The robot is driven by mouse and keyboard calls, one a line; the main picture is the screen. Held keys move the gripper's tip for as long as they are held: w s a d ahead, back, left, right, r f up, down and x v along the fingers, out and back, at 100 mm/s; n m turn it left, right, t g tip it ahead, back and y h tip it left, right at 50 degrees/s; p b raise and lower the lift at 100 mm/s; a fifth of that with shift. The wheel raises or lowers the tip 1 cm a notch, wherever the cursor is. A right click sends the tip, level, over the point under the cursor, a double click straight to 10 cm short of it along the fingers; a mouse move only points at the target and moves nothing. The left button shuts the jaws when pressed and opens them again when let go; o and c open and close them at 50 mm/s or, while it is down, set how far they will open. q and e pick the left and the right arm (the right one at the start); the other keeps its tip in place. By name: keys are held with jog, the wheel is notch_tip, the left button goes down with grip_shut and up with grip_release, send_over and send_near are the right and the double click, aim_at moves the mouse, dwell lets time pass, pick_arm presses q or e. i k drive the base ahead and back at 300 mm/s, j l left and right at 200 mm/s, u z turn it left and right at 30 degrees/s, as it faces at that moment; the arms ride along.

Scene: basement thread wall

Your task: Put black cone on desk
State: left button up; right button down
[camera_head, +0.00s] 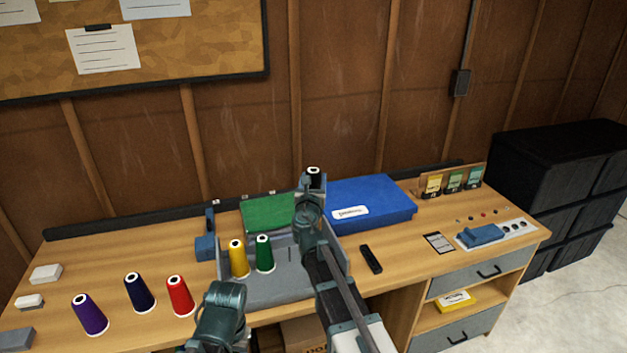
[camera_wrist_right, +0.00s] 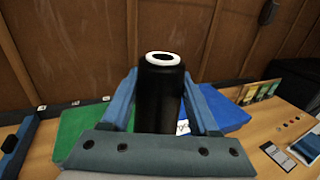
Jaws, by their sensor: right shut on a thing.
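The black cone (camera_head: 314,181) has a white ring at its top. My right gripper (camera_head: 312,190) is shut on it and holds it upright, above the back part of the wooden desk (camera_head: 395,285). In the right wrist view the black cone (camera_wrist_right: 158,105) stands between the two blue fingers, and its lower end is hidden behind the gripper body. Part of my left arm shows at the bottom of the head view, but its fingers are not visible.
A grey tray (camera_head: 285,286) holds a yellow cone (camera_head: 238,258) and a green cone (camera_head: 264,253). Purple (camera_head: 90,315), navy (camera_head: 139,292) and red (camera_head: 180,297) cones stand left. A blue case (camera_head: 375,200) lies behind, and a black remote (camera_head: 371,259) lies right of the tray.

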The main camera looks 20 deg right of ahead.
aim_at(421, 253)
jog(key=k+l, duration=0.1)
jog(key=l, duration=0.55)
jog(key=k+l, duration=0.1)
jog(key=l, duration=0.5)
jog(key=k+l, duration=0.1)
jog(key=l, duration=0.55)
